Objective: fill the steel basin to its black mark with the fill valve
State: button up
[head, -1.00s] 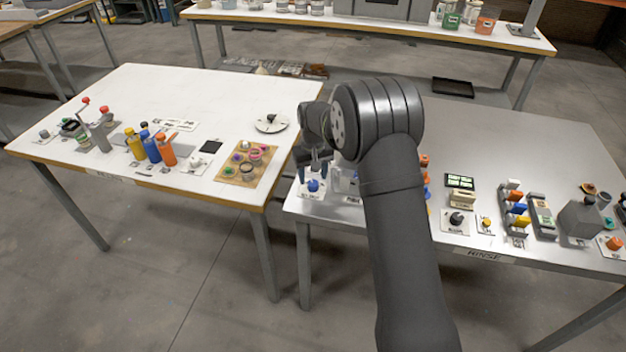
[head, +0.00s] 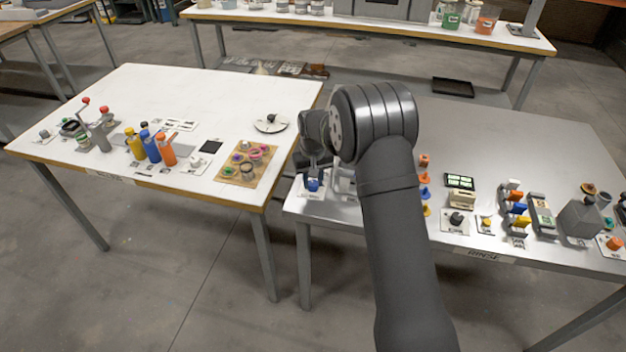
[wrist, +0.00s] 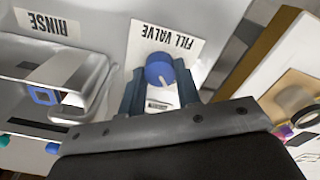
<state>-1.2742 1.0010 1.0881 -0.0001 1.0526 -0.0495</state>
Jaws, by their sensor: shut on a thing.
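The fill valve has a blue knob (wrist: 159,70) with a pale pointer line, on a white plate labelled FILL VALVE (wrist: 165,38). My gripper (wrist: 160,82) is shut on the knob, a finger on each side. In the head view, my gripper (head: 314,174) is at the near left corner of the steel table, over the blue knob (head: 312,184). The steel basin (wrist: 75,72) is beside the valve at the left of the wrist view, near the RINSE label. It is partly cut off there, and my arm hides most of it in the head view. I cannot make out its water level.
The white table (head: 230,95) is close to the left of the valve, with a tan board (head: 232,176) of rings near its edge. Right of my arm, coloured knobs (head: 424,180), a small display (head: 460,182) and several devices stand on the steel table (head: 540,130).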

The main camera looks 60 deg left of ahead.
aim_at(313, 183)
jog(key=shift+m, duration=1.7)
jog(key=o, duration=1)
jog(key=shift+r, duration=0.1)
notch_tip(313, 183, up, 17)
jog(key=shift+r, duration=0.15)
